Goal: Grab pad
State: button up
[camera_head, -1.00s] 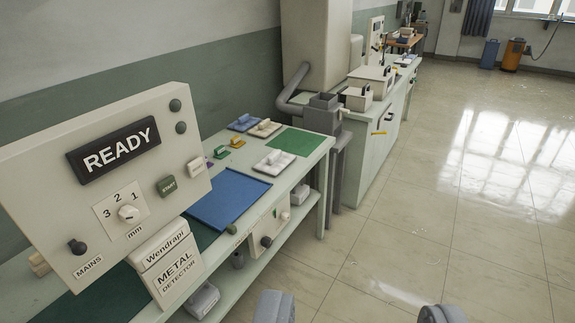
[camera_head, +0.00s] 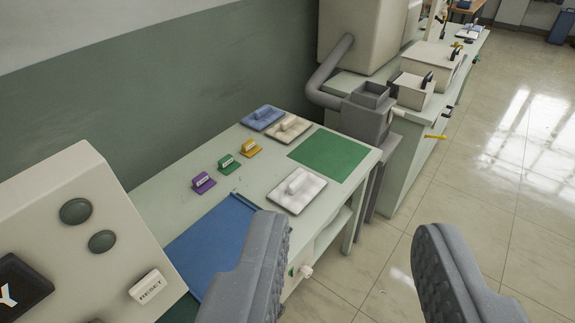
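Several flat pads with raised grips on top lie on a pale green bench. A white pad (camera_head: 297,191) lies near the bench's front edge. A blue pad (camera_head: 262,118) and a cream pad (camera_head: 289,129) lie side by side at the back. I cannot tell which one the task means. My gripper (camera_head: 345,238) is open and empty, its two grey fingers wide apart in the foreground. The left finger's tip appears just below the white pad in the picture. The gripper looks clear of all the pads.
Small purple (camera_head: 203,182), green (camera_head: 229,163) and yellow (camera_head: 249,149) handled blocks stand in a row. A blue sheet (camera_head: 215,240) and a green mat (camera_head: 329,155) lie flat on the bench. A metal detector box (camera_head: 85,240) stands close at left. Open floor lies at right.

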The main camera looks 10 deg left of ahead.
aim_at(293, 194)
jog(key=u, duration=0.05)
jog(key=i, duration=1.15)
jog(key=u, duration=0.15)
